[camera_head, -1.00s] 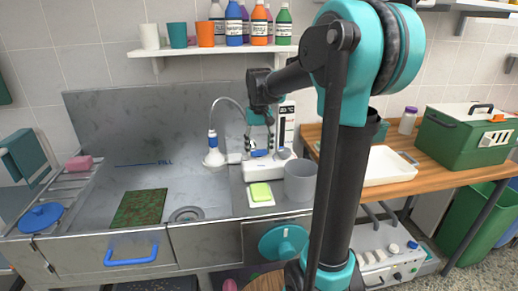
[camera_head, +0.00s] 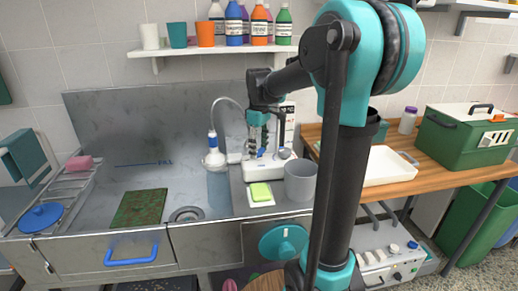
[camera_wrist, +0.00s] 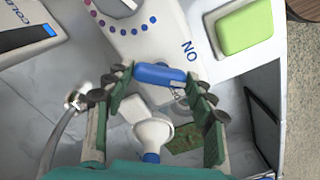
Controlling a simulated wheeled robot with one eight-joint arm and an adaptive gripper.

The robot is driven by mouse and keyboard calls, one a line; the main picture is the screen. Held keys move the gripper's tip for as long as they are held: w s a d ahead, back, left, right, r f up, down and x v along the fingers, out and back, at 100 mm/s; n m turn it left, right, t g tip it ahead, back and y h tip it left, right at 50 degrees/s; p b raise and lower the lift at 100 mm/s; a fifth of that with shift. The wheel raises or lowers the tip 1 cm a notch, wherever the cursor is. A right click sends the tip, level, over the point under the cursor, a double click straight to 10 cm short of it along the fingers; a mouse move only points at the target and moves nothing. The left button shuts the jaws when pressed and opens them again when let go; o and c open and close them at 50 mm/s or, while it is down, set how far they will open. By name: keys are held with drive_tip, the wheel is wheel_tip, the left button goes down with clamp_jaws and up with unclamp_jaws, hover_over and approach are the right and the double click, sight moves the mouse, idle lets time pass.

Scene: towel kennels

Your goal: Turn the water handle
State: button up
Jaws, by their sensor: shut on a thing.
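The blue water handle (camera_wrist: 160,74) sits on the white tap unit (camera_wrist: 136,40), close to the letters "NO" in the wrist view. My gripper (camera_head: 259,143) is over this unit in the head view. In the wrist view its green fingers (camera_wrist: 160,80) stand at the two ends of the handle, shut on it. The white shower head (camera_head: 214,160) hangs over the metal basin, and a bluish column of water (camera_head: 219,190) runs down from it. The handle is partly hidden by the fingers in the head view.
A yellow-green sponge (camera_head: 260,192) and a grey cup (camera_head: 300,181) stand close in front of the unit. A green mat (camera_head: 139,208) lies left in the basin. A shelf of bottles (camera_head: 215,49) is above. A white tray (camera_head: 388,166) is to the right.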

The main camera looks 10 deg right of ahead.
sight(259, 150)
drive_tip(key=shift+n, duration=0.8)
drive_tip(key=o, duration=1.2)
drive_tip(key=shift+c, duration=0.2)
wheel_tip(259, 150, up, 12)
